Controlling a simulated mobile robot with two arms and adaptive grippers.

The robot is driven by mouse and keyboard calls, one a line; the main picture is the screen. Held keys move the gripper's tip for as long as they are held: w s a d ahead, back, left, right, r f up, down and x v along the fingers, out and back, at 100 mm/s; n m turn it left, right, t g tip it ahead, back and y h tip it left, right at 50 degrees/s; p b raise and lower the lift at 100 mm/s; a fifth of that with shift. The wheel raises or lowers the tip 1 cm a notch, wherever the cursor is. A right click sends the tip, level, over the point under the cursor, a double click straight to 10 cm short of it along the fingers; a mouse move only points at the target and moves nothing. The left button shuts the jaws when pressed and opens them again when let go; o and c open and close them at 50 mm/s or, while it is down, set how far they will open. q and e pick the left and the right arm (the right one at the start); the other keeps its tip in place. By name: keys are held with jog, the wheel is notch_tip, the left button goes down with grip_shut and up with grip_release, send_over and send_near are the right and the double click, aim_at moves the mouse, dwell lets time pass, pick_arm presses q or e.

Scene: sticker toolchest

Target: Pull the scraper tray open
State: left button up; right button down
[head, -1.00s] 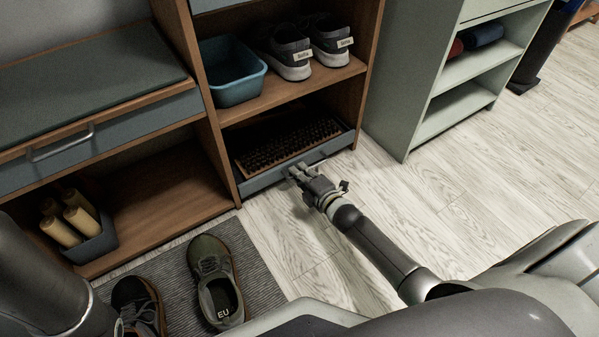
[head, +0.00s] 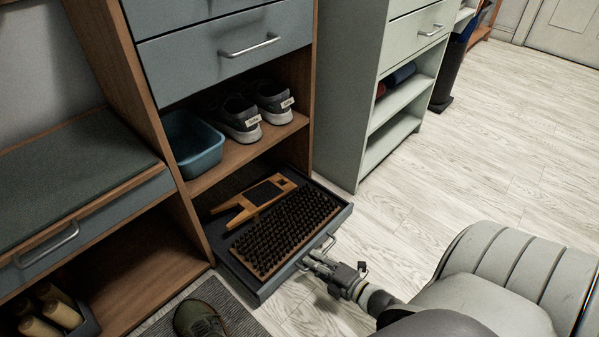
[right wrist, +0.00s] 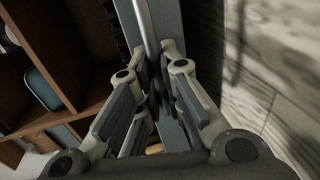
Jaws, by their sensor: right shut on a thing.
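The scraper tray (head: 346,213) is a low grey drawer at the bottom of the wooden cabinet. In the head view it stands well out of the cabinet. A bristle brush mat (head: 285,230) and a wooden piece with a dark pad (head: 262,194) lie in it. My right gripper (head: 309,260) is at the tray's front, shut on its metal bar handle (head: 328,243). In the right wrist view the fingers (right wrist: 158,85) close around the handle bar (right wrist: 146,25). My left gripper is not in view.
A blue tub (head: 194,143) and a pair of sneakers (head: 240,116) sit on the shelf above the tray. A pale green cabinet (head: 345,100) stands to the right. A shoe (head: 200,318) lies on a grey mat at bottom. The pale floor to the right is clear.

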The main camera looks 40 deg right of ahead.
jog(key=shift+f+v, duration=0.15)
jog(key=shift+v, duration=0.55)
jog(key=shift+f+v, duration=0.15)
jog(key=shift+v, duration=0.55)
jog(key=c, duration=1.6)
grip_release()
jog(key=shift+o, duration=0.2)
jog(key=v, duration=1.2)
